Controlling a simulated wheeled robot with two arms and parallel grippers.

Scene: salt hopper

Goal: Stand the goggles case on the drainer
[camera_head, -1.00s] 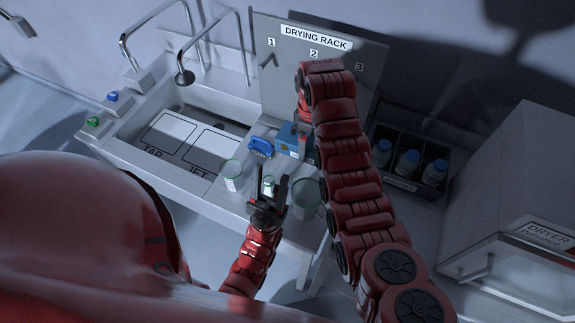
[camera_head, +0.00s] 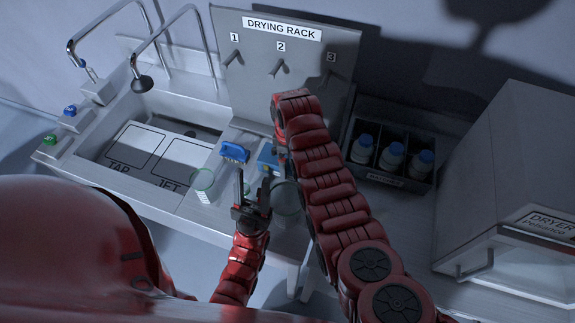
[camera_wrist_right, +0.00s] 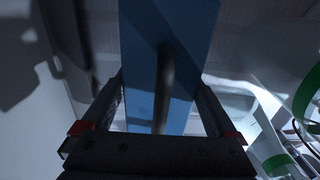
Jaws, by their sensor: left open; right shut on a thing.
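A blue case-like box (camera_head: 268,158) is on the counter side right of the sink in the head view, partly hidden by my right arm. In the right wrist view a flat blue face (camera_wrist_right: 140,60) fills the space between the fingers of my right gripper (camera_wrist_right: 160,85), which is shut on it. It looks like the same blue box. A dark blurred rod crosses in front of it. My left gripper (camera_head: 253,185) is open and empty, fingers up, in front of the box and between two clear glasses. I cannot tell which surface is the drainer.
A blue brush-like item (camera_head: 234,152) lies left of the box. Green-rimmed glasses (camera_head: 203,180) (camera_head: 286,197) stand near the front edge. The drying rack panel (camera_head: 240,75) with numbered pegs is behind. Blue-capped bottles (camera_head: 392,156) and a dryer (camera_head: 520,180) are right, the sink (camera_head: 110,140) left.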

